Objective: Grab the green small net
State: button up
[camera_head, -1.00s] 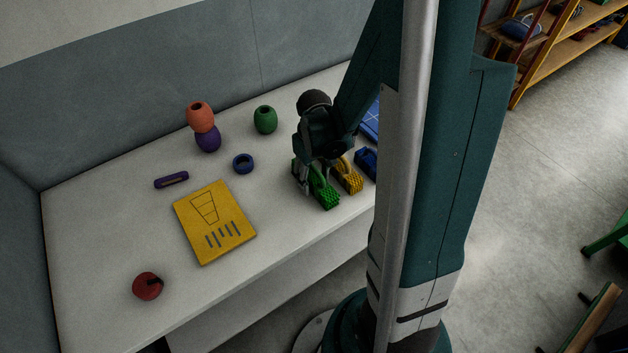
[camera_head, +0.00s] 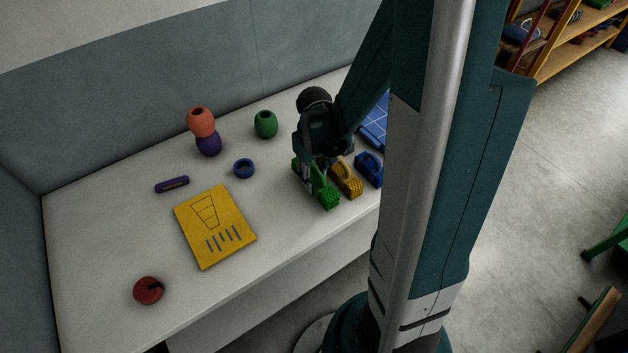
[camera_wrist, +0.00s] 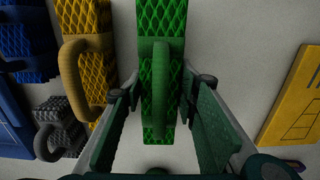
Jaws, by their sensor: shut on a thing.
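The green small net (camera_head: 327,194) lies on the white table near its front edge. It is a long block with a diamond mesh and a raised handle. In the wrist view, the green net (camera_wrist: 163,20) runs up the middle, with its handle between the fingers.
A yellow net (camera_head: 348,180) and a blue net (camera_head: 368,170) lie close to the right. A grey net (camera_wrist: 60,128) shows in the wrist view. A yellow board (camera_head: 215,226), blue ring (camera_head: 244,168) and green barrel (camera_head: 265,123) stand to the left.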

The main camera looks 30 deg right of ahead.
aim_at(314, 167)
jog(key=shift+r+p, duration=0.8)
jog(key=shift+r, duration=2.9)
